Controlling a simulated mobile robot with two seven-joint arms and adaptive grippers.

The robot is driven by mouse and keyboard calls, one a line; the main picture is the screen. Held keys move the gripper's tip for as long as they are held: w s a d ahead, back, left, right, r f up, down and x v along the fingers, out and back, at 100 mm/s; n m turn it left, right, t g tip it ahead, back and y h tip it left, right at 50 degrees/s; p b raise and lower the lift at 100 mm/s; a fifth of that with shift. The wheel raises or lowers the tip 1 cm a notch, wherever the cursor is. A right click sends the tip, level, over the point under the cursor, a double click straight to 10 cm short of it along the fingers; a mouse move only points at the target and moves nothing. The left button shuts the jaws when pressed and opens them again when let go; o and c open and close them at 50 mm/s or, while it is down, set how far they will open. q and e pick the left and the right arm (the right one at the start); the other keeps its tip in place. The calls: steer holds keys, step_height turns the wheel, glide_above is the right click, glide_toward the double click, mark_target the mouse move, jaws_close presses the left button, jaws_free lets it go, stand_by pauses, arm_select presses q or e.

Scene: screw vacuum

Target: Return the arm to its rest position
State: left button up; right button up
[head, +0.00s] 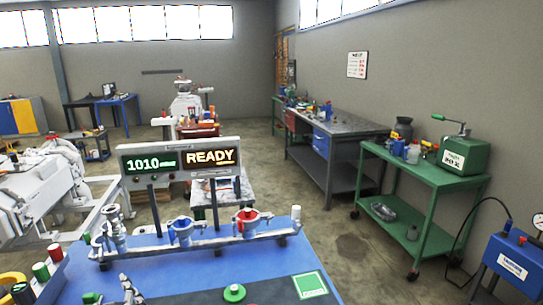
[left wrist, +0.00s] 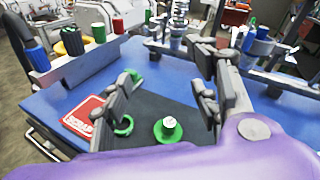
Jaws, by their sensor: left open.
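My left gripper (left wrist: 165,88) is open in the left wrist view, with its two grey fingers wide apart and nothing between the tips. It is over the blue bench (left wrist: 50,100) with the dark mat (left wrist: 150,103). A green round part with a pale top (left wrist: 168,130) is on the mat, seen between the fingers and apart from them. It also shows in the head view (head: 234,293). A green ring (left wrist: 124,127) lies close to the left finger, partly hidden. My right gripper is in neither view.
A rail with clamp fittings (head: 190,243) runs along the bench's far side, below a display (head: 181,159) reading "1010" and "READY". A red scrap pad (left wrist: 83,116) and coloured-cap parts are at left. A green cart (head: 425,175) stands right, with open floor between.

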arm_select(q)
steer(key=s+d+f+n+g+h, duration=0.1)
steer(key=s+f+n+g+h, duration=0.35)
steer(key=s+f+n, duration=1.05)
steer(key=s+d+f+n+g+h, duration=0.2)
steer(key=s+d+n+g, duration=0.3)
steer(key=s, duration=0.9)
steer(key=s+d+f+n+g+h, duration=0.25)
steer(key=s+d+n, duration=0.35)
steer(key=s, duration=0.7)
steer(key=w+d+f+t+p, duration=0.1)
steer(key=w+d+f+t, duration=0.1)
steer(key=w+f+t, duration=0.1)
steer(key=w+d+f+m+t+h, duration=0.1)
steer(key=w+d+f+t, duration=0.2)
steer(key=w, duration=0.4)
steer(key=shift+f+t+p, duration=0.4)
steer(key=shift+f+t, duration=0.3)
steer(key=shift+t, duration=0.2)
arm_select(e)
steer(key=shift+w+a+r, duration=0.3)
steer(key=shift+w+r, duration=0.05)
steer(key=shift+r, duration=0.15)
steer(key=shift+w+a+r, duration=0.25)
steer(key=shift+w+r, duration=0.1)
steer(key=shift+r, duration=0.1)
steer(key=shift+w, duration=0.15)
